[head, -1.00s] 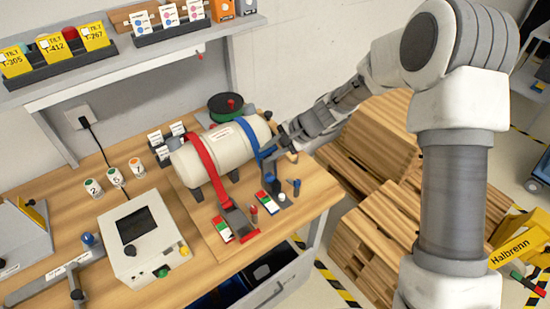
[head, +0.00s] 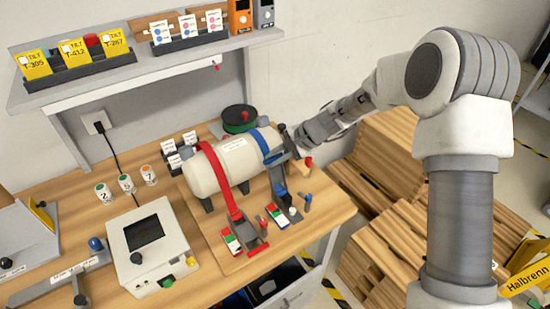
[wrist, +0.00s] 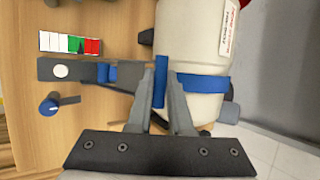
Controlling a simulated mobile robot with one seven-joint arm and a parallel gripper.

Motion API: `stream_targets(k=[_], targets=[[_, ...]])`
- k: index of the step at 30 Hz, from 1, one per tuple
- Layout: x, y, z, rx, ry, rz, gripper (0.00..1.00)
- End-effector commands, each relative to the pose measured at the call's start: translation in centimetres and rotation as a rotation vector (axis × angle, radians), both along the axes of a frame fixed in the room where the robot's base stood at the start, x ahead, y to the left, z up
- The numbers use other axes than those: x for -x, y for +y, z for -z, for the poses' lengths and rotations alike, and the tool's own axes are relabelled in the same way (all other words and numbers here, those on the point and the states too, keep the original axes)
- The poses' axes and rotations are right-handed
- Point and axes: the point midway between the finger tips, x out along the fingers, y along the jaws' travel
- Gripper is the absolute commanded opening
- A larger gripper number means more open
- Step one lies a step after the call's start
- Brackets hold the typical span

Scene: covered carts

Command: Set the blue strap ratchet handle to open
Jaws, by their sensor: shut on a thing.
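The blue strap (head: 263,140) runs around the right end of a cream tank (head: 215,166); it also shows in the wrist view (wrist: 205,83). Its ratchet, with a grey base (wrist: 118,76) and blue parts, sits at the tank's front. In the wrist view a blue handle (wrist: 161,70) stands up from the ratchet. My gripper (wrist: 161,103) is shut on this handle, one finger on each side.
A red strap (head: 220,180) with its own ratchet is left of the blue one. A white-green-red indicator (head: 277,215), a white button (head: 292,211) and a blue knob (head: 307,200) are in front of the blue ratchet. A grey control box (head: 150,245) stands at left.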

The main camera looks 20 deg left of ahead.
Motion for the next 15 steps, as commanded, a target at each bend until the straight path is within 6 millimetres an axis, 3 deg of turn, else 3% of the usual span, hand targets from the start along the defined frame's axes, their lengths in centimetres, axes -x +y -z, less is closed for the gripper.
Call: stream_targets(k=[1,3,11,15], targets=[[0.6,-0.3,1.0,0.011,0.017,-0.005,0.2],[0.6,-0.4,1.0,0.011,0.017,-0.005,0.31],[0.5,-0.7,0.6,0.011,0.014,-0.005,0.31],[0.4,-1.9,-0.8,0.01,0.012,-0.001,0.31]])
